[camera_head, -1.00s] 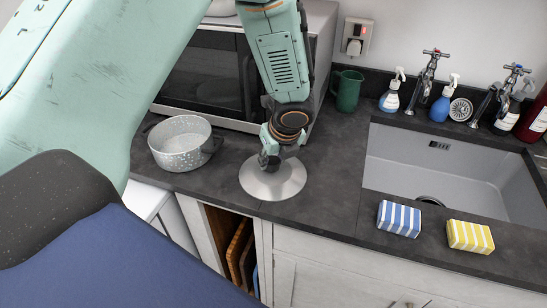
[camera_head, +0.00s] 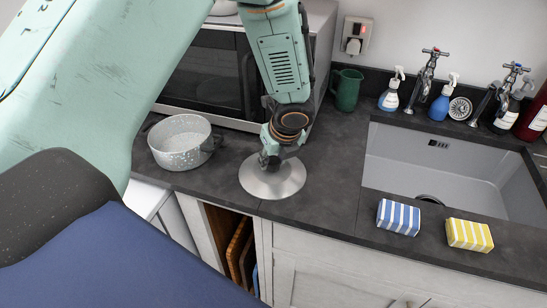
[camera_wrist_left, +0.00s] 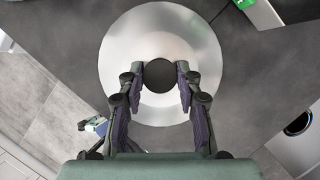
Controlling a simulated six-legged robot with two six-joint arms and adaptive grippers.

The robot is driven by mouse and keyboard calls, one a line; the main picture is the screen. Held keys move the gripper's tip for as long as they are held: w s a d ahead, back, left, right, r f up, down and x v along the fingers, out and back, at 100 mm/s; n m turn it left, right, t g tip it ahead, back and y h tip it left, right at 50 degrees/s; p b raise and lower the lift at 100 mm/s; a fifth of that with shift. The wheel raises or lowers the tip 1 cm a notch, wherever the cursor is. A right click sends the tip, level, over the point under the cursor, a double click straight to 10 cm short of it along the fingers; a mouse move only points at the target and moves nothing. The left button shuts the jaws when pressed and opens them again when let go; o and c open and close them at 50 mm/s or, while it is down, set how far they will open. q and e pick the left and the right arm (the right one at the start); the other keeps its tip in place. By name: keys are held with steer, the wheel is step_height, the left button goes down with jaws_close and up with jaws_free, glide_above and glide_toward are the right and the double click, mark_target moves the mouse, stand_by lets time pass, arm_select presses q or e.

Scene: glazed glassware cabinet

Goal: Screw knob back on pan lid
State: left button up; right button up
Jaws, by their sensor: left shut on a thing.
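The pan lid (camera_head: 272,182) is a round silver metal disc lying on the dark worktop. It also shows from above in the left wrist view (camera_wrist_left: 118,60). The dark round knob (camera_wrist_left: 160,74) is at the lid's centre. My left gripper (camera_wrist_left: 160,84) is over the lid with its two fingers shut on the knob's sides; in the head view the gripper (camera_head: 270,160) hides the knob. I cannot tell how far the knob is threaded onto the lid.
A speckled grey pan (camera_head: 180,145) stands left of the lid. A microwave (camera_head: 205,80) is behind. A green mug (camera_head: 346,90) stands at the back. The sink (camera_head: 440,165) is right, with a blue striped sponge (camera_head: 398,217) and a yellow one (camera_head: 469,235) in front.

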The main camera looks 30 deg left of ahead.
arm_select(q)
steer(key=shift+f, duration=0.2)
stand_by(0.6)
steer(key=shift+m+b, duration=0.45)
steer(key=shift+m, duration=0.05)
steer(key=shift+s+m+t+h+b, duration=0.1)
steer(key=shift+m+t+h+b, duration=0.4)
steer(key=shift+m, duration=0.4)
steer(key=shift+a+f+m+b, duration=0.1)
steer(key=shift+m+b, duration=0.55)
steer(key=shift+m, duration=0.25)
steer(key=shift+s+m+h, duration=0.1)
steer(key=shift+m+h, duration=0.3)
steer(key=shift+m, duration=0.2)
